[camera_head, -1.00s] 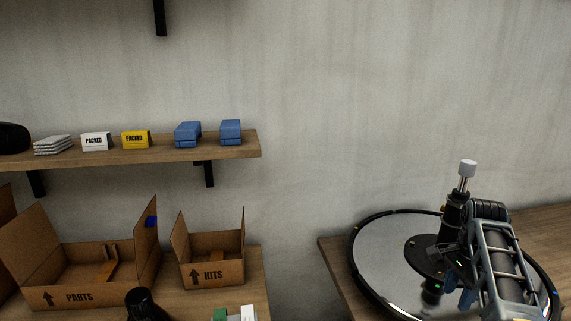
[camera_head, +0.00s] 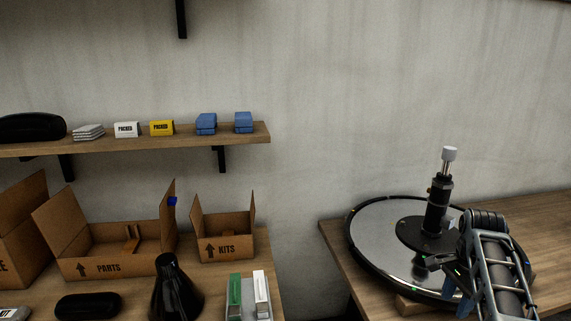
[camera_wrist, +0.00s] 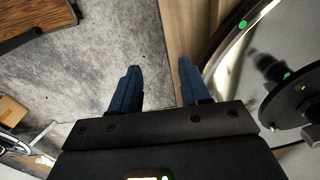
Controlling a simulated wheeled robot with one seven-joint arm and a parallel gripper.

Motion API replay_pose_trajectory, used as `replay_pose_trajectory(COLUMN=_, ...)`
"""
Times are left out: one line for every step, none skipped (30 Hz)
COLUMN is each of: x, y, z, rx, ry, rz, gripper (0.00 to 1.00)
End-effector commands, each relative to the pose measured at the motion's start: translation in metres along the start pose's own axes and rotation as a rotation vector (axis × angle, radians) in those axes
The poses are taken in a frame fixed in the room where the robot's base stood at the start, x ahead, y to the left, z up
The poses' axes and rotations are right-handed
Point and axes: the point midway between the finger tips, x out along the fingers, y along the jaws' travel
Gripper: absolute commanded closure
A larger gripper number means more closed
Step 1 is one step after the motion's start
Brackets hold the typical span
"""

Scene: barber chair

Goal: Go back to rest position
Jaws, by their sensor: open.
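My gripper (camera_wrist: 157,82) is open in the wrist view, with two blue fingers apart and nothing between them. Bare grey floor and a wooden table edge show beyond the fingertips. In the head view my arm is at the lower right, in front of the round mirror-topped turntable (camera_head: 375,240). The blue fingers show only partly there, low beside the arm. A black upright post with a light grey cap (camera_head: 449,154) stands on the turntable's black hub. The turntable's rim and hub also show at the right of the wrist view, beside the right finger.
The right wooden table (camera_head: 545,215) carries the turntable. The left table holds a PARTS box (camera_head: 110,268), a KITS box (camera_head: 228,249), a black cone-shaped object (camera_head: 172,290) and a grey tray (camera_head: 248,316). A wall shelf (camera_head: 120,146) holds small packages. A gap separates the tables.

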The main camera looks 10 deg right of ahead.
Motion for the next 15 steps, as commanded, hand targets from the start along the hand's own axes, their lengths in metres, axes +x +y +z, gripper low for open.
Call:
replay_pose_trajectory(x=0.005, y=0.003, z=0.001, rx=-0.008, ry=0.006, rz=-0.005, gripper=0.54)
replay_pose_trajectory(x=0.008, y=0.004, z=0.002, rx=-0.013, ry=0.010, rz=-0.008, gripper=0.54)
replay_pose_trajectory(x=0.013, y=0.006, z=0.003, rx=-0.022, ry=0.016, rz=-0.013, gripper=0.54)
replay_pose_trajectory(x=0.016, y=0.007, z=0.004, rx=-0.029, ry=0.021, rz=-0.018, gripper=0.54)
replay_pose_trajectory(x=0.020, y=0.009, z=0.005, rx=-0.036, ry=0.026, rz=-0.022, gripper=0.54)
replay_pose_trajectory(x=0.025, y=0.012, z=0.006, rx=-0.046, ry=0.033, rz=-0.028, gripper=0.54)
replay_pose_trajectory(x=0.029, y=0.014, z=0.007, rx=-0.054, ry=0.039, rz=-0.035, gripper=0.54)
replay_pose_trajectory(x=0.035, y=0.017, z=0.008, rx=-0.064, ry=0.046, rz=-0.039, gripper=0.54)
replay_pose_trajectory(x=0.040, y=0.019, z=0.010, rx=-0.078, ry=0.055, rz=-0.049, gripper=0.54)
replay_pose_trajectory(x=0.046, y=0.023, z=0.011, rx=-0.089, ry=0.062, rz=-0.055, gripper=0.54)
replay_pose_trajectory(x=0.050, y=0.025, z=0.013, rx=-0.100, ry=0.070, rz=-0.062, gripper=0.54)
replay_pose_trajectory(x=0.058, y=0.030, z=0.015, rx=-0.117, ry=0.081, rz=-0.071, gripper=0.54)
replay_pose_trajectory(x=0.063, y=0.033, z=0.017, rx=-0.131, ry=0.091, rz=-0.080, gripper=0.54)
replay_pose_trajectory(x=0.069, y=0.037, z=0.019, rx=-0.145, ry=0.100, rz=-0.088, gripper=0.54)
replay_pose_trajectory(x=0.077, y=0.043, z=0.022, rx=-0.167, ry=0.114, rz=-0.100, gripper=0.54)
